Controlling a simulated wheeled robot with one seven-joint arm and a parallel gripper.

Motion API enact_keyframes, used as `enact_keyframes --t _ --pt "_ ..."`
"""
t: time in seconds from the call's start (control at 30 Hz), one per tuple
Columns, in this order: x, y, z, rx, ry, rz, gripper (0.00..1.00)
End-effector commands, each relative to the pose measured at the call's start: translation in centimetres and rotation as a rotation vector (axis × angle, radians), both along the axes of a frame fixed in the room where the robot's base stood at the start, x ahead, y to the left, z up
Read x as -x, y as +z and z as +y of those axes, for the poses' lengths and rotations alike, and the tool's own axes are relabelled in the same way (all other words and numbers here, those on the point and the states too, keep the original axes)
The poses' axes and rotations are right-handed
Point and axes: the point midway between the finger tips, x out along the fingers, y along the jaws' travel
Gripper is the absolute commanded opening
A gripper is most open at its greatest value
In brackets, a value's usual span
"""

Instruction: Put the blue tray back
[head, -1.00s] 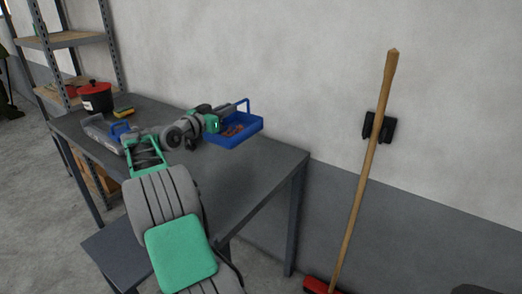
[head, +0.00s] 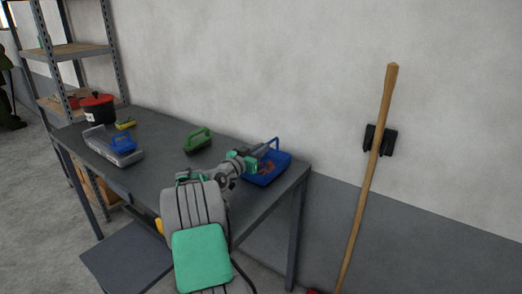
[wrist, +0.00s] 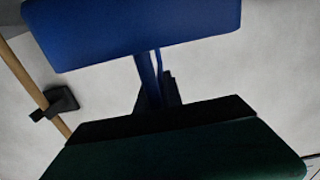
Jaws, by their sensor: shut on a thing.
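The blue tray (head: 272,178) is at the right end of the grey table, with reddish-brown coils (head: 266,168) inside. Its handle arches above the rim. My gripper (head: 262,150) is shut on the tray's handle. I cannot tell whether the tray touches the table top or hangs just above it. In the wrist view, the blue tray (wrist: 140,28) fills the upper part, with its blue handle bar running down to my dark fingers (wrist: 157,98).
On the table (head: 152,182) stand a green-handled dark tray (head: 198,146), a grey box with a blue handle (head: 114,150), a small yellow item (head: 125,124) and a red-lidded pot (head: 97,108). A shelf rack (head: 78,50) is at left, a broom (head: 370,170) at right.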

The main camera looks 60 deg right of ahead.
Motion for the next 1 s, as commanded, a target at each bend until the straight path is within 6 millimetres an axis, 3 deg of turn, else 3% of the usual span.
enact_keyframes --t 0.13,0.17,0.4,0.73,0.87,1.0 --pt "0.0 -0.4 0.0 0.001 0.0 -0.001 0.0" --pt "0.0 -0.3 0.0 0.0 0.0 0.0 0.13" --pt "-0.1 -0.2 0.0 0.0 0.001 0.001 0.33" --pt "-0.1 0.2 0.2 -0.001 0.001 0.001 0.33" --pt "-0.7 0.0 2.7 0.0 0.006 0.001 0.33" --pt "-1.3 0.0 6.5 0.0 0.007 0.001 0.33"
